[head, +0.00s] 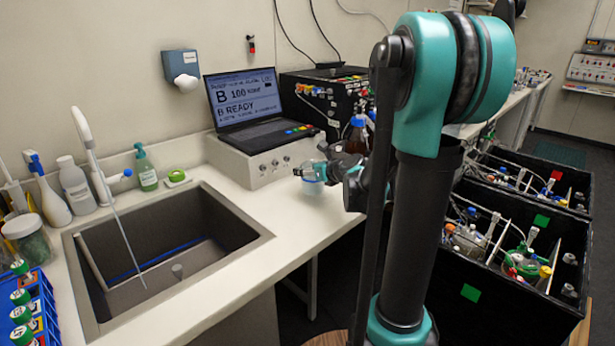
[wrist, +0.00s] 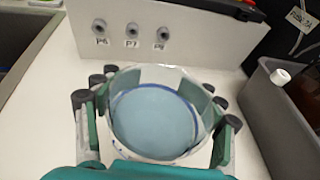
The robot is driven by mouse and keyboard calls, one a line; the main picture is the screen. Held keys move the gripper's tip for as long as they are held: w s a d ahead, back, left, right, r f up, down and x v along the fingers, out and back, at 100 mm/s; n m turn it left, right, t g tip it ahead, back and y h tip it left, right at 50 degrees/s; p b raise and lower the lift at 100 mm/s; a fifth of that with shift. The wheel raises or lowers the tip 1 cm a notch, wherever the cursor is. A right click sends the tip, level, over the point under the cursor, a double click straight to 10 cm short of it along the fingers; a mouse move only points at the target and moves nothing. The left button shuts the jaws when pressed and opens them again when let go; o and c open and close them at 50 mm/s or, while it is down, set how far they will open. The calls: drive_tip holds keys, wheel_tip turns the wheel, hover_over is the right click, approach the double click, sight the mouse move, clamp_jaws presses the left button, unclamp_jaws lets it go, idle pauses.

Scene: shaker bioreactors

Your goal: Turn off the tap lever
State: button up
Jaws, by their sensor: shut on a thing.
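The white tap (head: 84,130) stands at the back left of the sink, with a thin stream of water running from its spout. Its short lever with a blue end (head: 123,174) sticks out to the right of the tap body. My gripper (head: 318,172) is well to the right of the tap, over the counter. It is shut around a clear round vessel with pale blue liquid (head: 313,187). In the wrist view the vessel (wrist: 155,118) fills the space between the fingers. Whether the vessel touches the counter is unclear. The tap is not in the wrist view.
The sink (head: 255,238) lies between tap and gripper, beside bare counter. A green soap bottle (head: 146,170) and several white bottles stand near the tap. A laptop (head: 250,105) sits on a control box (head: 262,163) behind the vessel. A grey bin (wrist: 275,115) is right of the gripper.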

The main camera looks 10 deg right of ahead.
drive_tip(key=shift+f, duration=1.4)
drive_tip(key=shift+f, duration=0.1)
drive_tip(key=o, duration=1.5)
drive_tip(key=shift+c, duration=0.2)
